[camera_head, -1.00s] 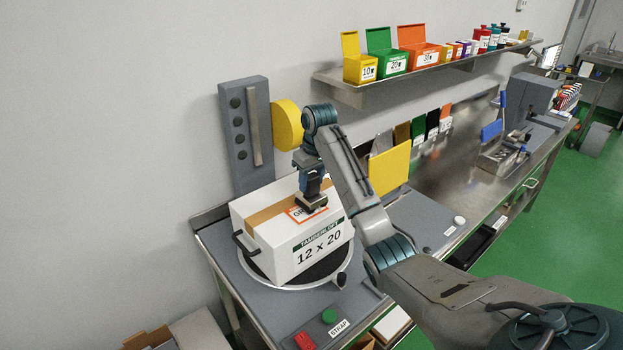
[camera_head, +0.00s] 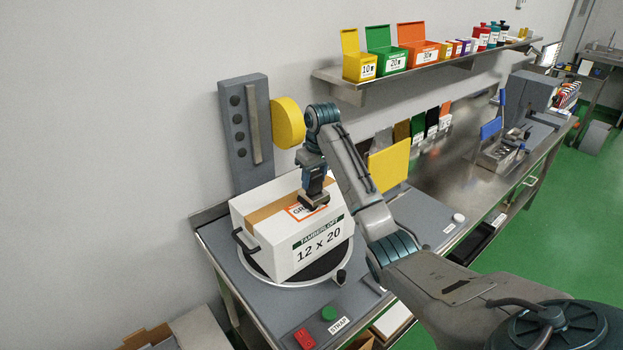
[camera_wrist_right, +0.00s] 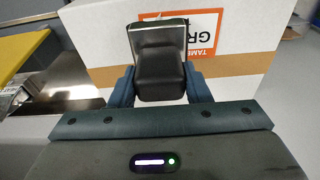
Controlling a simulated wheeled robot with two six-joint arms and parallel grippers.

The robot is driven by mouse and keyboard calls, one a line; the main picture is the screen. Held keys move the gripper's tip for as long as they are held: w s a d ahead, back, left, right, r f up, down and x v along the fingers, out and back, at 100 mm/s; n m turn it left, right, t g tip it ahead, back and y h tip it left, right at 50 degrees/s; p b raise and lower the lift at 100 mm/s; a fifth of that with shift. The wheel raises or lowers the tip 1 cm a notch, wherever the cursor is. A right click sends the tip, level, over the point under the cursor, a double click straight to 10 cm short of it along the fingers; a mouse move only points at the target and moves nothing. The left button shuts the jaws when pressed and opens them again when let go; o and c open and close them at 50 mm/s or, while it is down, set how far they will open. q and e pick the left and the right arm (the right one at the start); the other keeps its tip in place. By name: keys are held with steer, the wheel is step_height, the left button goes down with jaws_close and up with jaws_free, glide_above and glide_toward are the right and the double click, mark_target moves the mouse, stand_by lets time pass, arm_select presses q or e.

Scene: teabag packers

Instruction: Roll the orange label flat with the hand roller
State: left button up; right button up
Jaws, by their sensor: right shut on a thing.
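A white carton (camera_head: 292,262) marked "12 x 20" stands on a round turntable (camera_head: 262,286). The orange-edged label (camera_head: 296,213) lies on its top beside the brown tape, partly covered by my right gripper (camera_head: 314,203). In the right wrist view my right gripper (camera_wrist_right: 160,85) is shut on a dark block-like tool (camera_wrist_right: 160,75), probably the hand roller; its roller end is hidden. The tool is at the carton top, over the label, whose letters "GR" (camera_wrist_right: 203,32) show beside it. I cannot tell whether it touches. My left gripper is not in view.
A grey post (camera_head: 247,135) with a yellow disc (camera_head: 288,122) stands behind the carton. A shelf (camera_head: 350,88) holds coloured boxes. A yellow panel (camera_head: 390,165) stands right of my arm. Red (camera_head: 304,338) and green (camera_head: 329,313) buttons sit on the front bench edge.

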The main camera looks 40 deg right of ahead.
steer(key=shift+w+d, duration=0.1)
steer(key=shift+d, duration=1.65)
steer(key=shift+a, duration=0.15)
steer(key=shift+a, duration=2.2)
steer(key=shift+d, duration=0.1)
steer(key=shift+d, duration=2.25)
